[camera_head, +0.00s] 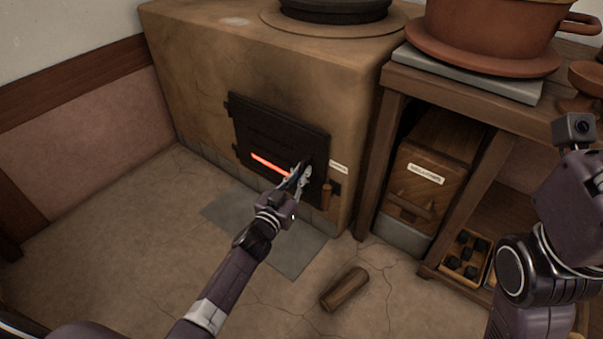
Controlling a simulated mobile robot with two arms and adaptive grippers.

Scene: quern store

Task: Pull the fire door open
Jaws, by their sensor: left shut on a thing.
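The fire door (272,128) is a black metal plate on the front of the tan clay stove (290,75). It looks flush with the stove, with a glowing red slot low in it. My left gripper (302,172) is at the lower right part of the door, shut on the door's handle, which its fingers mostly hide. A small wooden grip (326,194) hangs just to the right of my fingers. My right arm stands raised at the right edge; its fingers do not show.
A log (344,289) lies on the floor in front of the stove, beside a grey floor plate (293,251). To the right stands a wooden shelf unit (491,95) with a labelled wooden box (408,202) inside and a clay pot (487,27) on top. The floor at left is clear.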

